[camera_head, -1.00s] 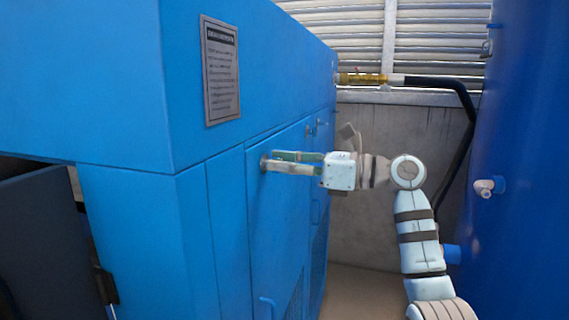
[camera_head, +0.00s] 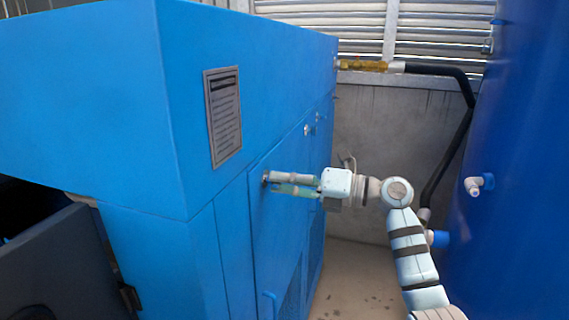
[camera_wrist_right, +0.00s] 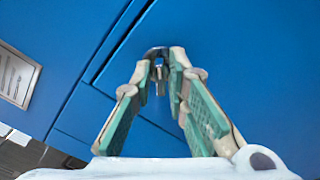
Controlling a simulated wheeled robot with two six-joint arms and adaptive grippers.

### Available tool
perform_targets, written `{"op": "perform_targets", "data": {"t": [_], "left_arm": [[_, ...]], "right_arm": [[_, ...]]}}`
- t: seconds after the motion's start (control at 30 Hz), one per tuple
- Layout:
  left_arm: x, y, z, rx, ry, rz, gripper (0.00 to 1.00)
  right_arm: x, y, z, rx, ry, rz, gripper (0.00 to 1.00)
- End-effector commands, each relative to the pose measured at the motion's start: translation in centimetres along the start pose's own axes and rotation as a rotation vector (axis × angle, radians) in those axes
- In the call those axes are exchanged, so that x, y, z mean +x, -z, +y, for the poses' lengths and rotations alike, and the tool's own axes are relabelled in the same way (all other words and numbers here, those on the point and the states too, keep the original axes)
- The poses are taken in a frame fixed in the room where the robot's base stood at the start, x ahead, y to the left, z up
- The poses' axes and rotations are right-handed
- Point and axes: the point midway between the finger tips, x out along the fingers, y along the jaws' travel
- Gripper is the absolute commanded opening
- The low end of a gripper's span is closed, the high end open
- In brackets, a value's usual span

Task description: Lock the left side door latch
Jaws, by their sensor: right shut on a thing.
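The blue cabinet (camera_head: 95,110) fills the left of the head view. Its side door (camera_head: 277,225) looks closed, flush with the panel around it. My right gripper (camera_head: 268,183) reaches the door's upper left corner from the right. In the wrist view my right gripper (camera_wrist_right: 160,72) has its fingertips shut on the small metal latch (camera_wrist_right: 158,62). The fingertips hide part of the latch, and I cannot tell whether it is locked. In the head view the fingers cover most of the latch. My left gripper is not in view.
A label plate (camera_head: 223,115) sits on the cabinet above the door. A door handle (camera_head: 268,303) is lower down. A blue tank (camera_head: 520,170) with a small valve (camera_head: 479,185) stands at right. A black hose (camera_head: 450,140) runs behind my right arm. A dark open panel (camera_head: 60,265) is at lower left.

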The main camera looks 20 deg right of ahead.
Motion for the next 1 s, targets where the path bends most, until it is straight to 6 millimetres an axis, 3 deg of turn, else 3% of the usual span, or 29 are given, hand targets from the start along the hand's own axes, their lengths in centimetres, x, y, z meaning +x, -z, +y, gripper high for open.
{"op": "perform_targets", "data": {"t": [0.03,0.2,0.6,1.0], "left_arm": [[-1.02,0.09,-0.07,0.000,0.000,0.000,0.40],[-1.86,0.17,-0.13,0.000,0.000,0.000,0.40],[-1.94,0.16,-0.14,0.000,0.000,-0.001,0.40],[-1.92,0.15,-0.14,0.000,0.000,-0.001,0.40]], "right_arm": [[0.00,-0.38,0.40,0.041,0.001,0.000,0.00],[0.00,-0.23,0.18,0.200,0.000,-0.001,0.00],[0.01,-0.07,-0.09,0.541,-0.002,-0.003,0.00],[0.00,-0.02,-0.17,0.711,-0.002,-0.003,0.00]]}}
